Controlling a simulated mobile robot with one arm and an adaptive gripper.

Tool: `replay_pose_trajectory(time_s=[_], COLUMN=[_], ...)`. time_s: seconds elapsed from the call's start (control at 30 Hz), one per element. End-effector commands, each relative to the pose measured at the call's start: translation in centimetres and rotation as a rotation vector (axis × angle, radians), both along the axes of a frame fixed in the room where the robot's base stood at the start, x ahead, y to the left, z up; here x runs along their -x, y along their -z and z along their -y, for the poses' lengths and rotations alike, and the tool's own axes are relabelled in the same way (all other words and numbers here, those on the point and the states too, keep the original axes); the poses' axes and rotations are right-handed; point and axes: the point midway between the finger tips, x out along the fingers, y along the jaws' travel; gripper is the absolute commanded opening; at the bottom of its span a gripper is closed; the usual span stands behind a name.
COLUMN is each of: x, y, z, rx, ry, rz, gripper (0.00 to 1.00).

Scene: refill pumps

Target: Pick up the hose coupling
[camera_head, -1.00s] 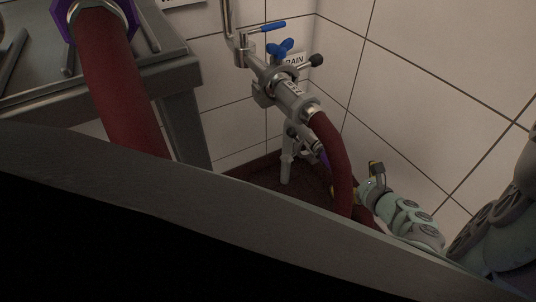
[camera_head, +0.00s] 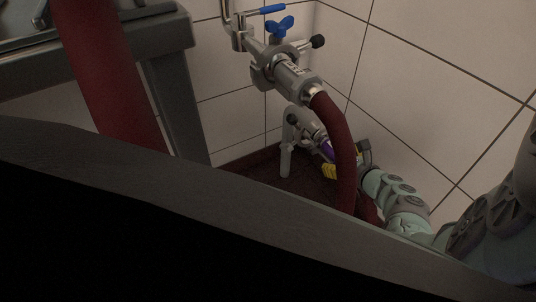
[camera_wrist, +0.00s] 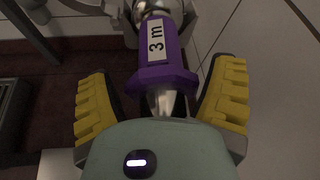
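The hose coupling (camera_wrist: 165,78) is purple with a white "3 m" label and a metal end. In the wrist view it lies between the yellow fingers of my gripper (camera_wrist: 161,92), which is open with a finger on either side. The coupling also shows in the head view as a small purple piece (camera_head: 327,149) at the lower valve, partly behind the red hose. A yellow finger (camera_head: 330,171) shows just below it there; the rest of my gripper is mostly hidden by the hose.
A red hose (camera_head: 336,135) hangs from the upper valve (camera_head: 288,75) in front of my wrist. A lower pipe fitting (camera_head: 290,135) stands by the tiled corner. A metal table (camera_head: 165,45) with a thick red hose (camera_head: 105,75) is at left. A wall (camera_head: 430,100) is close at right.

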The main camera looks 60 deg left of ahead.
Motion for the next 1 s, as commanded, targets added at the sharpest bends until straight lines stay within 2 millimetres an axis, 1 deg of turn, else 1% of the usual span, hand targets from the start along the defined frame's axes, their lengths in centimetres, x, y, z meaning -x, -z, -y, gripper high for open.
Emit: replay_pose_trajectory(time_s=[0.03, 0.07, 0.57, 0.83, 1.0], x=[0.0, 0.0, -0.1, -0.1, -0.1], y=[0.0, 0.0, 0.0, -0.2, -1.1], z=[0.0, 0.0, 0.1, 0.1, 0.1], rx=[0.0, 0.0, 0.0, -0.002, -0.002], ry=[0.0, 0.001, 0.002, 0.003, 0.004], rz=[0.0, 0.0, 0.0, 0.0, 0.001], gripper=[0.76, 0.73, 0.22, 0.21, 0.21])
